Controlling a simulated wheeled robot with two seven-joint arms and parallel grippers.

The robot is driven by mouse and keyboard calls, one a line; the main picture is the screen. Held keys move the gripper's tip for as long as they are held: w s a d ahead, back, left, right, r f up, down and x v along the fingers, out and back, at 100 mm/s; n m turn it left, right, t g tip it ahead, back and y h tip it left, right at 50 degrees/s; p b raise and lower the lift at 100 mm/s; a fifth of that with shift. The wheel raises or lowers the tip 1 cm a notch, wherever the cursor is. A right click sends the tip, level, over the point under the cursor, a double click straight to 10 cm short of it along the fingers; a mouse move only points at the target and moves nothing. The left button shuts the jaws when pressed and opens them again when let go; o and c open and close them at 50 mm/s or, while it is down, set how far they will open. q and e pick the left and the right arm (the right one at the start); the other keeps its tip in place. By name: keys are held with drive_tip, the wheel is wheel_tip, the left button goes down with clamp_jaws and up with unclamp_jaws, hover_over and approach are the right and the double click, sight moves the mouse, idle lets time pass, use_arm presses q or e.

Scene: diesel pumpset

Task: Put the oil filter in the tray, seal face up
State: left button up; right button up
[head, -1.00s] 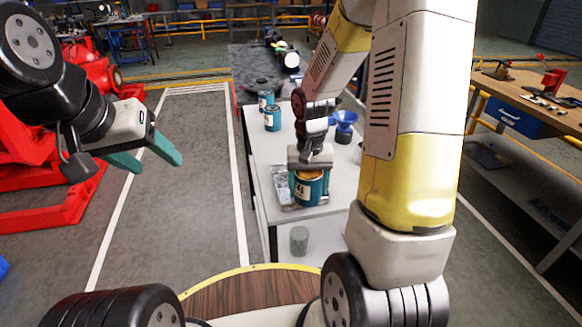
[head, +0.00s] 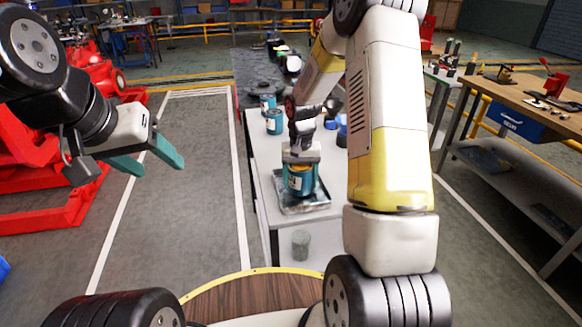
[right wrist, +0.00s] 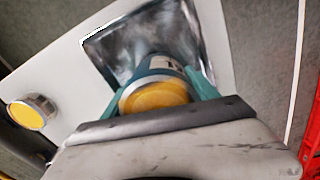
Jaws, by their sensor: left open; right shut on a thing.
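The oil filter (head: 299,181) is a teal canister with a pale label. My right gripper (head: 301,170) is shut around it from above. The filter looks upright over the metal tray (head: 318,207) on the white table; I cannot tell whether it touches the tray floor. In the right wrist view the filter (right wrist: 154,72) sits between teal fingers, its yellow-orange round end toward my palm, with the shiny tray (right wrist: 105,52) beyond. Its far end is hidden. My left gripper (head: 153,164) is open and empty in the air at the left.
Two similar teal canisters (head: 275,122) stand farther back on the white table (head: 262,150). A yellow-topped tin (right wrist: 30,112) stands left of the tray in the right wrist view. A grey cylinder (head: 300,243) is below the tabletop. A wooden workbench (head: 510,82) is at the right.

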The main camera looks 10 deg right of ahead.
drive_tip(key=shift+f, duration=0.1)
drive_tip(key=o, duration=1.9)
